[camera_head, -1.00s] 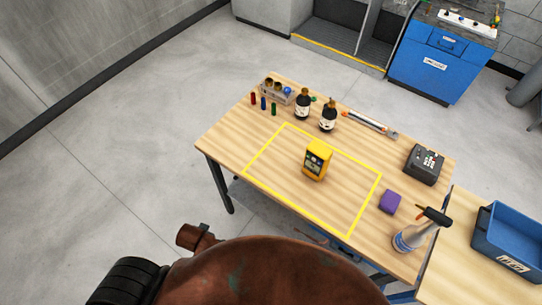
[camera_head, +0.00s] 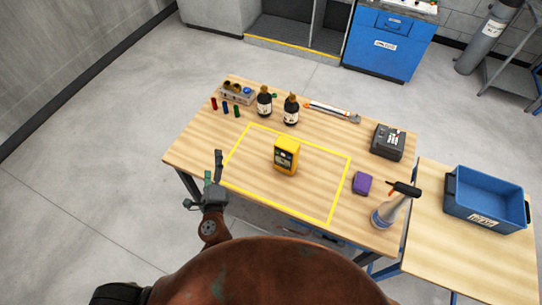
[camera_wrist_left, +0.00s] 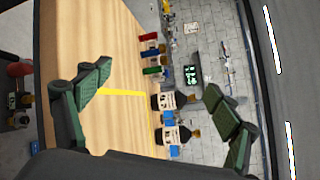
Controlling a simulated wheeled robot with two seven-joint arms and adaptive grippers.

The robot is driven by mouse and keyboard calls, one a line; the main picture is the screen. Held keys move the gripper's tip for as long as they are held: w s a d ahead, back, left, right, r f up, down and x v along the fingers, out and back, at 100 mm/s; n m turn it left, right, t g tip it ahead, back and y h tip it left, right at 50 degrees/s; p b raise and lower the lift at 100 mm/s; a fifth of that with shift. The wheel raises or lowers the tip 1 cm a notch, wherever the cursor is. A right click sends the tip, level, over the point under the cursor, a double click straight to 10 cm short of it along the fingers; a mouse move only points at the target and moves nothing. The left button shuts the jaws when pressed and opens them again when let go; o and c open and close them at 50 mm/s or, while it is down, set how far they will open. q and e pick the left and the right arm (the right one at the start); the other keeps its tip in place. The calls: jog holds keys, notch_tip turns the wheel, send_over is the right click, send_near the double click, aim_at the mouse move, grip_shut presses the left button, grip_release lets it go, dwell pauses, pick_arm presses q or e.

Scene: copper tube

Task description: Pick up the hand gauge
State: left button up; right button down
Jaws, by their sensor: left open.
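The hand gauge (camera_head: 287,156) is a yellow, boxy device with a dark display face. It stands upright inside the yellow outlined rectangle (camera_head: 336,190) on the wooden table (camera_head: 195,150). My left gripper (camera_head: 206,182) is at the table's front left edge, left of the gauge and apart from it. In the left wrist view its two green-padded fingers (camera_wrist_left: 158,82) are spread wide with nothing between them. The gauge does not show in that view. My right gripper is not in view.
A blue bin (camera_head: 486,199) sits on the side table. Space around the gauge is clear.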

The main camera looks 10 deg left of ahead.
pick_arm(q)
jog(key=w+d+m+t+h, duration=0.2)
jog(key=d+m+h, duration=0.4)
jog(key=d+m, duration=0.65)
jog(key=m+g+h, duration=0.2)
jog(key=m+h, duration=0.2)
jog(key=m, duration=0.3)
send_near(283, 163)
jog(key=x, duration=0.5)
jog(key=shift+a, duration=0.3)
jog(key=shift+h, duration=0.4)
jog(key=x, duration=0.7)
jog(key=shift+d, duration=0.1)
jog(key=shift+w+d+f, duration=0.1)
jog(key=shift+w+d, duration=0.05)
jog(key=shift+w, duration=0.2)
jog(key=shift+c, duration=0.6)
jog(key=c, duration=1.7)
jog(key=shift+p, duration=0.3)
